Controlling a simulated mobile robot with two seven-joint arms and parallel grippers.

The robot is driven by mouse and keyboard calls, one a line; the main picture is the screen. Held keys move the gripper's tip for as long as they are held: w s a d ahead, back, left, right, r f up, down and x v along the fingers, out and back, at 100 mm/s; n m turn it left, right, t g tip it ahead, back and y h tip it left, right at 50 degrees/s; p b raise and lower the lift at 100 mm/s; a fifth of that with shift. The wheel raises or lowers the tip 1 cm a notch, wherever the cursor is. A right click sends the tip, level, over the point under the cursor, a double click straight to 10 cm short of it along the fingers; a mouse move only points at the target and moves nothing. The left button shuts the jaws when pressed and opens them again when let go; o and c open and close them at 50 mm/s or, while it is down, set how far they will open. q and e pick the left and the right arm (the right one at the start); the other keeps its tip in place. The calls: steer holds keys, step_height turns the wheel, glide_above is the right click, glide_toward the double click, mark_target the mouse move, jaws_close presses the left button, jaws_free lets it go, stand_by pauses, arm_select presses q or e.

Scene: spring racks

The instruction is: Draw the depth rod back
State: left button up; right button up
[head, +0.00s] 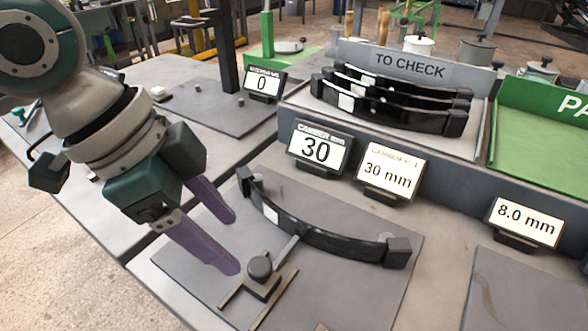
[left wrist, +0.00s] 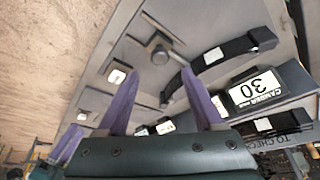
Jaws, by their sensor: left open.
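The depth rod (head: 287,246) is a grey bar with a dark round knob (head: 261,267) at its near end, on a small frame on the grey plate. Its far end meets the inner side of a black curved leaf spring (head: 330,240), or comes very close. My left gripper (head: 234,245) has purple fingers spread apart with nothing between them, just left of the knob. In the left wrist view the knob (left wrist: 160,55) appears beyond the gap between the fingertips. Whether the fingers are level with the knob is unclear. My right gripper is not in view.
Behind the spring stand a camber display (head: 319,149) reading 30, a card (head: 391,174) reading 30 mm and one (head: 525,222) reading 8.0 mm. A "TO CHECK" tray (head: 392,62) holds stacked springs. A green tray (head: 535,140) stands at right. Another display (head: 264,84) reads 0.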

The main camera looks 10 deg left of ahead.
mark_target(258, 266)
arm_select(q)
steer(key=b+x, duration=0.1)
steer(key=x, duration=0.6)
steer(key=shift+f, duration=0.1)
jaws_close()
stand_by(0.3)
stand_by(0.9)
